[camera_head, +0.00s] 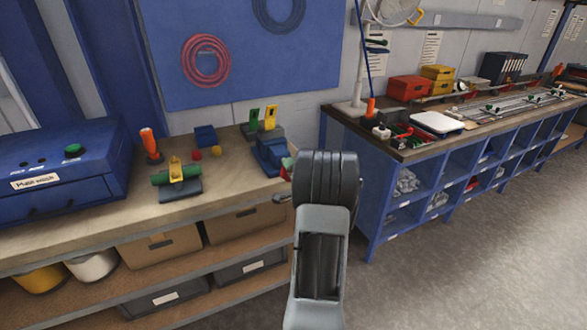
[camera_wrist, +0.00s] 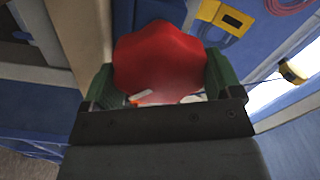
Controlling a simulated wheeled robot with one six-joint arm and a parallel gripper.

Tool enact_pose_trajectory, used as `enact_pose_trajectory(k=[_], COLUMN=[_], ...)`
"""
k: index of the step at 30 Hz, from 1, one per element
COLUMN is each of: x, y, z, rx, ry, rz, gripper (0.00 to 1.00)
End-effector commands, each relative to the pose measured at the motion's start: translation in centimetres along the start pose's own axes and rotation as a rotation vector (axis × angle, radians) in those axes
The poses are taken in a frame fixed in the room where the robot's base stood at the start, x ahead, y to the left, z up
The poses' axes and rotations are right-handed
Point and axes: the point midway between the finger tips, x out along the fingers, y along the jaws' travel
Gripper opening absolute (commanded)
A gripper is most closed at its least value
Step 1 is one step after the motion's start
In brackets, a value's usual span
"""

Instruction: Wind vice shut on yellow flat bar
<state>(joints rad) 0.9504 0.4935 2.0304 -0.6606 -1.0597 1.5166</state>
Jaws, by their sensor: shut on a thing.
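My gripper (camera_wrist: 159,77) has green fingers on both sides of a red knob-like part (camera_wrist: 160,50) in the wrist view and is shut on it. In the head view my arm hides most of this, with a bit of red (camera_head: 285,173) showing at the bench's right end. The blue vice (camera_head: 268,155) stands on the bench just left of it. A yellow flat piece (camera_head: 270,117) stands upright behind the vice, beside a green one (camera_head: 254,119). I cannot tell whether the vice jaws touch it. A yellow piece with a dark rectangle also shows in the wrist view (camera_wrist: 207,10).
An orange-handled tool (camera_head: 150,143), a green cylinder under a yellow piece (camera_head: 176,171), a blue block (camera_head: 205,135) and small balls sit on the wooden bench (camera_head: 105,217). A blue box (camera_head: 60,170) fills its left. A second workbench (camera_head: 390,140) stands to the right. Bare floor lies between.

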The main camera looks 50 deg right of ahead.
Motion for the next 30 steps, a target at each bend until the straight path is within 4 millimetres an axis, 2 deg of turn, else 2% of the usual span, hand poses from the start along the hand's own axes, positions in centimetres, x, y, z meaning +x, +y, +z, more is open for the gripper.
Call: enact_pose_trajectory(k=[15,30], x=[-0.01,-0.01], y=[0.08,0.28], z=[-0.08,0.04], rx=[0.464,0.7], ry=[0.002,0.001], rz=[0.001,0.001], gripper=[0.61,0.61])
